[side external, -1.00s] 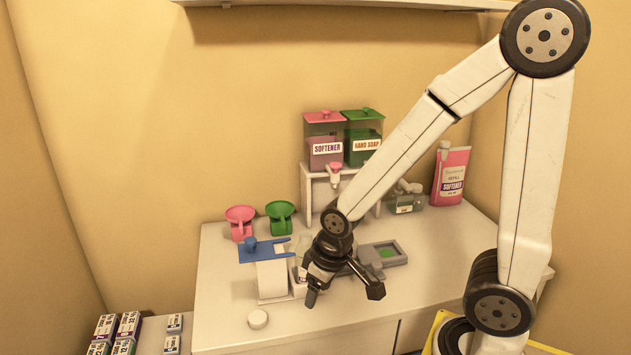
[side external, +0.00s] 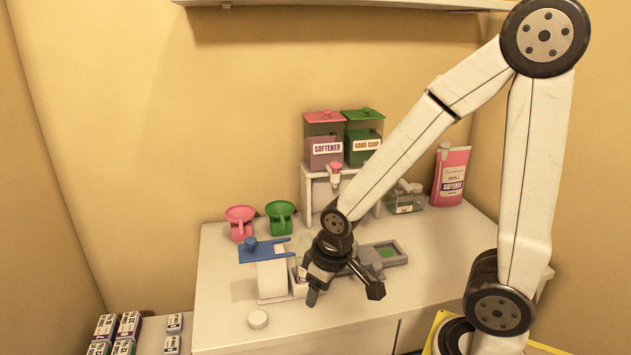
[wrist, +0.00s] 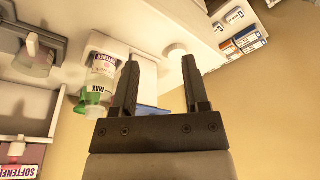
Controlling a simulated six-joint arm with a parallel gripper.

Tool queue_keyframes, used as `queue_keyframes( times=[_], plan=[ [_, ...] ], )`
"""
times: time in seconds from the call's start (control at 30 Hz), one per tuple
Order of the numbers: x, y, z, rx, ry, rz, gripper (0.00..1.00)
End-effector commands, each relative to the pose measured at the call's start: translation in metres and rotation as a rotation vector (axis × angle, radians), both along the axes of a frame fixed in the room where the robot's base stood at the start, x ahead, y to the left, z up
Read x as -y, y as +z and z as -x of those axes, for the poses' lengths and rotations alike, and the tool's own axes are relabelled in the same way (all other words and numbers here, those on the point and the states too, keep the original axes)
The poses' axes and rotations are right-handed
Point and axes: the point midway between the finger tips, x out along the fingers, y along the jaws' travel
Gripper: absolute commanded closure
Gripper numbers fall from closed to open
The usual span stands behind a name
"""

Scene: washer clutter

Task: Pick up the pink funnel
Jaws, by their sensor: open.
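The pink funnel (side external: 240,221) stands upright at the back left of the white counter, next to a green funnel (side external: 281,217). My gripper (side external: 340,299) is open and empty above the front of the counter, to the right of and nearer than the pink funnel, well apart from it. In the wrist view its two fingers (wrist: 160,88) are spread with nothing between them. I cannot make out the pink funnel in the wrist view.
A blue-topped stand (side external: 264,251) is between the funnels and my gripper. A shelf bears softener (side external: 324,140) and hand soap (side external: 363,138) dispensers. A pink refill bottle (side external: 451,176) stands at the back right. A white cap (side external: 258,319) lies at the front left.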

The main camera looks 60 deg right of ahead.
Motion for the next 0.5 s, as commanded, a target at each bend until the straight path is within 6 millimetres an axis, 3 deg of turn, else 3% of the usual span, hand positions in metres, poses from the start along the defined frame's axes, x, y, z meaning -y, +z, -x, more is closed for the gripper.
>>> queue_keyframes(
  times=[0.27, 0.5],
  plan=[
    [0.000, 0.001, 0.000, 0.001, 0.000, 0.000, 0.41],
    [0.000, 0.014, -0.001, 0.004, 0.000, 0.000, 0.41]
  ],
)
